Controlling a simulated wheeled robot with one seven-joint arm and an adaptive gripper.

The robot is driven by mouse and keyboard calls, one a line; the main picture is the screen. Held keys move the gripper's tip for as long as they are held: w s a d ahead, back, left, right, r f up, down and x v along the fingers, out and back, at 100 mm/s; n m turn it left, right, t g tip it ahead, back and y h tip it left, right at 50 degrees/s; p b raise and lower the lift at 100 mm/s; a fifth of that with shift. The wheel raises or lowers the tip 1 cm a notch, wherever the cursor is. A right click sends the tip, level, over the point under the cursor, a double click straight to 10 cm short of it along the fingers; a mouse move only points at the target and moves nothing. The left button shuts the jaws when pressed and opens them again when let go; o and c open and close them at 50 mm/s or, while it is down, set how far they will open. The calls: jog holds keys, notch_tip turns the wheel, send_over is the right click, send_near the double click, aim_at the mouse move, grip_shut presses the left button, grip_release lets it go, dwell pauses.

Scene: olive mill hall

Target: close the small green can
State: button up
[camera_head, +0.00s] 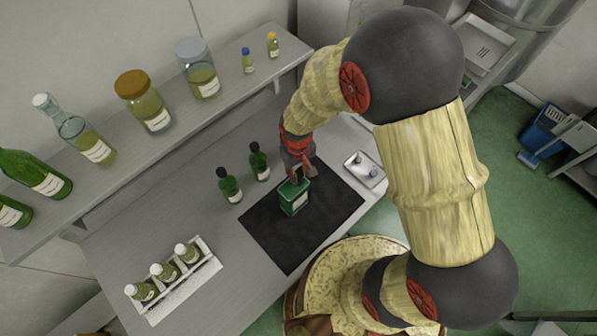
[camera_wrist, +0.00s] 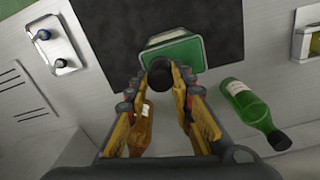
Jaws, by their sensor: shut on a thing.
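The small green can (camera_head: 294,197) stands on the black mat (camera_head: 330,207) on the bench. In the wrist view the can (camera_wrist: 172,52) shows its green top with a pale rim, just beyond my fingertips. My gripper (camera_head: 298,172) is at the can's top, coming from above. In the wrist view my gripper (camera_wrist: 162,76) is shut on a small round black cap (camera_wrist: 160,67). The cap overlaps the near edge of the can in that view. The can's opening is hidden, and I cannot tell whether the cap sits on it.
Two dark green bottles (camera_head: 229,188) stand left of the mat. A small metal tray (camera_head: 377,182) with two small stoppers lies to its right. A white rack (camera_head: 211,271) holds three bottles at the front left. A shelf (camera_head: 185,118) carries bottles and jars.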

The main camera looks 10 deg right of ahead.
jog(key=shift+f+b, duration=1.1)
jog(key=shift+f, duration=0.05)
dwell(1.9)
jog(key=o, duration=1)
jog(key=shift+o, duration=0.2)
jog(key=shift+c, duration=1.1)
